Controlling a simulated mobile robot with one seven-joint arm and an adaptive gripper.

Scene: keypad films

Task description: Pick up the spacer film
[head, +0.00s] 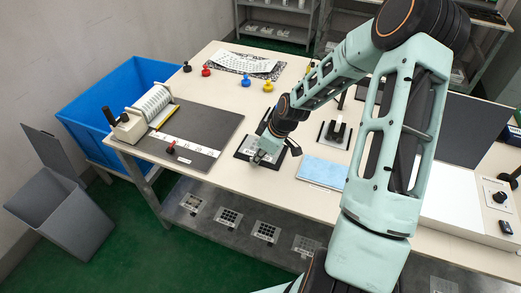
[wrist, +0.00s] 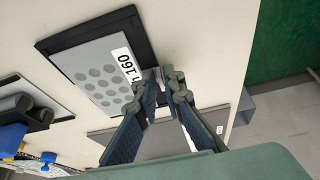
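In the wrist view a grey film with round dots (wrist: 93,82) and a white printed label (wrist: 127,65) lies flat on a black tray (wrist: 62,40). I take it to be the spacer film; only part of the label can be read. My gripper (wrist: 163,77) is low at the label side of the film, its fingertips close together by the tray's edge. I cannot tell whether a film edge is between them. In the head view my gripper (head: 262,158) is over the black tray (head: 243,146) and hides most of the film.
A dark board (head: 210,125) with a roller device (head: 150,108) lies to the left. A second black plate (head: 326,141) and a light blue pad (head: 321,172) lie to the right. Small coloured knobs (head: 246,80) stand at the back. A blue bin (head: 100,90) stands beside the table.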

